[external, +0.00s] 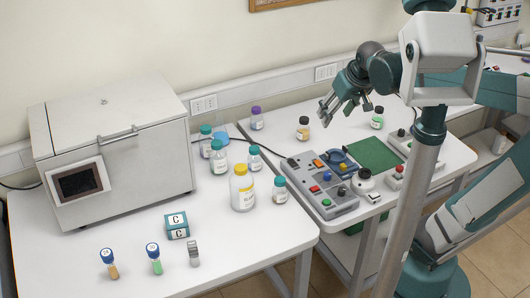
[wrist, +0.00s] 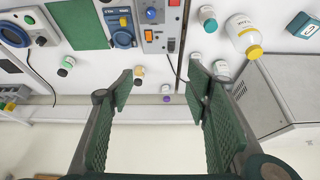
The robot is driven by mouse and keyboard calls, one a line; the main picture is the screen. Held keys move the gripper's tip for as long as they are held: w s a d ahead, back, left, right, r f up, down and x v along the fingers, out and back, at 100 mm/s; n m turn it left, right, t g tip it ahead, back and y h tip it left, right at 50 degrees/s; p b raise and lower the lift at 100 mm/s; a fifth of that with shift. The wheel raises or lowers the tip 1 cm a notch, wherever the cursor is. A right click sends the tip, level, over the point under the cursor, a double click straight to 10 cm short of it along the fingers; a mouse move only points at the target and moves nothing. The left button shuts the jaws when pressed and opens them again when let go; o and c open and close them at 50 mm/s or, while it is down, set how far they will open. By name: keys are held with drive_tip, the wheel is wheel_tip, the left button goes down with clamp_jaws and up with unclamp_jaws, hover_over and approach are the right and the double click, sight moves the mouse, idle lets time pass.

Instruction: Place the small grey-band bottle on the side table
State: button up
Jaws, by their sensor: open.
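No bottle is plainly marked as the grey-band one. A small vial with a grey top (external: 193,253) stands at the front of the left table, and a small dark-capped bottle with amber content (external: 303,128) stands on the right table (external: 285,140); I cannot tell which is meant, or which table is the side table. My gripper (external: 327,110) is open and empty above the right table, apart from all bottles. In the wrist view, my gripper (wrist: 161,70) has its fingers spread, with the amber bottle (wrist: 139,71) and a purple-capped bottle (wrist: 166,89) beyond them.
A grey control panel (external: 320,187) and green mat (external: 373,154) occupy the right table, with a green-capped bottle (external: 377,117) behind. A yellow-capped bottle (external: 242,190) and several teal-capped bottles crowd the left table near a large white machine (external: 120,150). Blue-capped vials (external: 108,263) stand in front.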

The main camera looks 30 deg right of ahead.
drive_tip(key=s+a+f+t, duration=0.1)
drive_tip(key=s+a+f, duration=0.1)
drive_tip(key=s, duration=0.8)
drive_tip(key=shift+s+f+n+t, duration=0.15)
drive_tip(key=shift+f+n+t, duration=0.2)
drive_tip(key=shift+f, duration=0.3)
